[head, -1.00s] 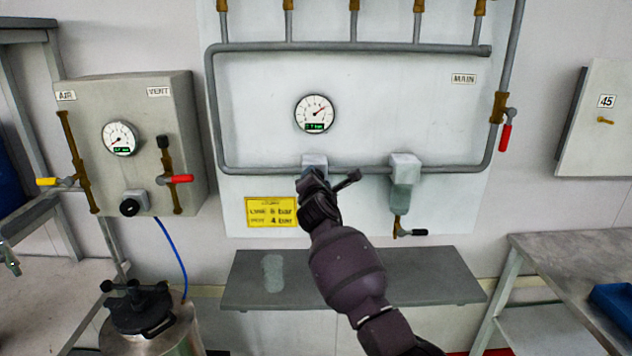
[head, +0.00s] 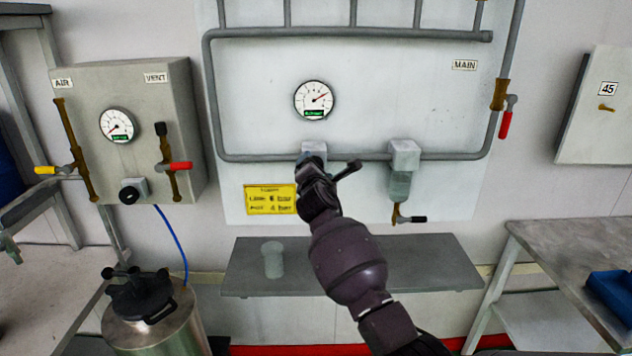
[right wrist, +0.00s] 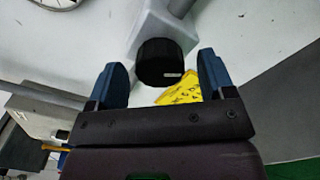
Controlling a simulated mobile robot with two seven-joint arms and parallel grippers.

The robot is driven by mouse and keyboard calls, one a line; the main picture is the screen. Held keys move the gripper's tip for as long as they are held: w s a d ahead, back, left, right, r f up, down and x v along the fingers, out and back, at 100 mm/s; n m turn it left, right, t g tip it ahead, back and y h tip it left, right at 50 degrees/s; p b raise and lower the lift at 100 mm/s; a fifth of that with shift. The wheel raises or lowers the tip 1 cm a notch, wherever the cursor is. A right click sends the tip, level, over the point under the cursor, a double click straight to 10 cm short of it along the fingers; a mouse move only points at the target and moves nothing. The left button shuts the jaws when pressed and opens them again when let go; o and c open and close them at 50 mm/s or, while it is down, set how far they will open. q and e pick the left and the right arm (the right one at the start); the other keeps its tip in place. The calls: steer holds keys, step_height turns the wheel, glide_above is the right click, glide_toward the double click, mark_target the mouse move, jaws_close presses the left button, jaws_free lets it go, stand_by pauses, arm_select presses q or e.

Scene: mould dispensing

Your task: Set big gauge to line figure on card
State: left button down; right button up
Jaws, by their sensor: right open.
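The big gauge (head: 313,100) is a round white dial on the pale main panel. A grey regulator block (head: 313,149) sits on the pipe under the gauge. My right gripper (head: 314,176) is in front of it, hiding its knob. In the right wrist view the black knob (right wrist: 160,62) lies between the open blue fingers (right wrist: 162,70), with gaps visible on both sides.
A clear-bowled filter (head: 401,180) with a black-handled drain hangs right of the regulator. A red-handled valve (head: 505,124) is on the right pipe. A grey shelf (head: 400,272) juts out below. The left box (head: 152,90) carries a smaller gauge (head: 118,125) and a pressure pot (head: 155,325) stands beneath.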

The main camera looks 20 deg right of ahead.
steer(key=v, duration=0.9)
steer(key=shift+s, duration=0.3)
steer(key=shift+a, duration=0.1)
steer(key=s+d+f+m+g+y, duration=0.2)
steer(key=s+d+f+m+g, duration=0.1)
steer(key=s+f+m, duration=0.8)
steer(key=s+d+f+m+g+y, duration=0.2)
steer(key=s+f+m, duration=0.9)
steer(key=s+f, duration=1.1)
steer(key=s+d, duration=0.2)
steer(key=s, duration=0.2)
steer(key=shift+s+d+f+g+y, duration=0.15)
steer(key=shift+s+d+g+y, duration=0.05)
steer(key=shift+s+g+y, duration=0.2)
steer(key=shift+w, duration=0.1)
stand_by(2.5)
